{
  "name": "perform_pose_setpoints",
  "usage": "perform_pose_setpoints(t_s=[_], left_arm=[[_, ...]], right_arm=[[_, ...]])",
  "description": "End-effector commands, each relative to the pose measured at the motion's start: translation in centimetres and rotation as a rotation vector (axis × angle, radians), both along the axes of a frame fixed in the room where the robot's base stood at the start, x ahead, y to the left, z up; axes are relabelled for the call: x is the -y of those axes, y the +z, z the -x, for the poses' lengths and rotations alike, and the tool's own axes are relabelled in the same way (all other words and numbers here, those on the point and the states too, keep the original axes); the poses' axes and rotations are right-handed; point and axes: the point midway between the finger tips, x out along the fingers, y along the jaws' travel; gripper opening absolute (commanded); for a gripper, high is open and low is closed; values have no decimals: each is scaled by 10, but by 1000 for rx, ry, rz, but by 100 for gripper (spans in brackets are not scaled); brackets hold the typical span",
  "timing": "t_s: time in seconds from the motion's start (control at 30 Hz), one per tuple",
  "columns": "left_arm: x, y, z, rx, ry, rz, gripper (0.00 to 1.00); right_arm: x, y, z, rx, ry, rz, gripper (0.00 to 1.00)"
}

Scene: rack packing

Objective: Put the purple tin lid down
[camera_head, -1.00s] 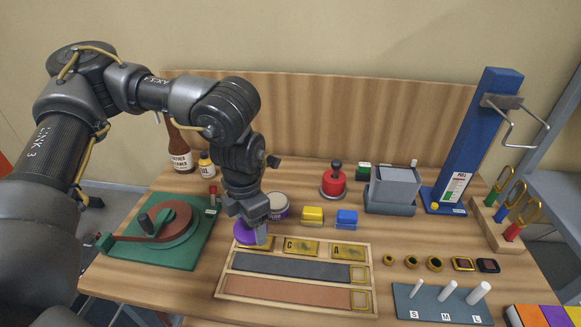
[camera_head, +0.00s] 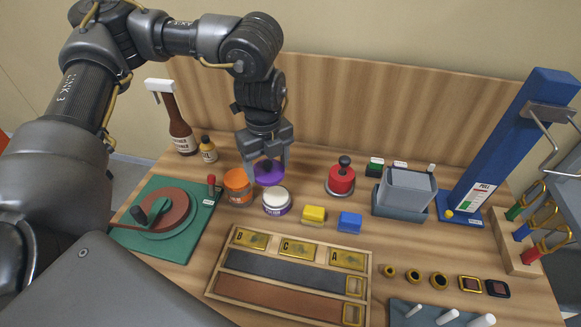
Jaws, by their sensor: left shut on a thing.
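The purple tin lid (camera_head: 270,175) is between the fingers of my left gripper (camera_head: 266,164), which is shut on it. The lid is just behind the white-topped tin with a purple label (camera_head: 276,201) and right of the orange tin (camera_head: 238,186). I cannot tell whether the lid touches the table or hangs just above it. My right gripper is not in view.
A brown bottle (camera_head: 181,135) and a small yellow-labelled bottle (camera_head: 208,149) stand at the left. A red round-based tool (camera_head: 341,178) stands to the right. Yellow (camera_head: 313,215) and blue (camera_head: 349,221) blocks and a wooden tray (camera_head: 222,290) lie in front.

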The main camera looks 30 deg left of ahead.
Motion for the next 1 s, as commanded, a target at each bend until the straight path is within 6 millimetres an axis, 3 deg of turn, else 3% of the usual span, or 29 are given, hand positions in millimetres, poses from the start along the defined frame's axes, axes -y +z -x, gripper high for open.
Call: perform_pose_setpoints(t_s=[0.3,0.5,0.87,1.0], left_arm=[[-5,-34,-78,-3,2,-2,48],[-7,-74,-107,-4,-2,-1,48],[-8,-90,-122,1,-5,-1,48],[-8,-106,-123,-5,-5,-1,48]], right_arm=[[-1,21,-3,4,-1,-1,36],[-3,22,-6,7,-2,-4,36],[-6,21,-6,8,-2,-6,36],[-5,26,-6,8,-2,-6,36]])
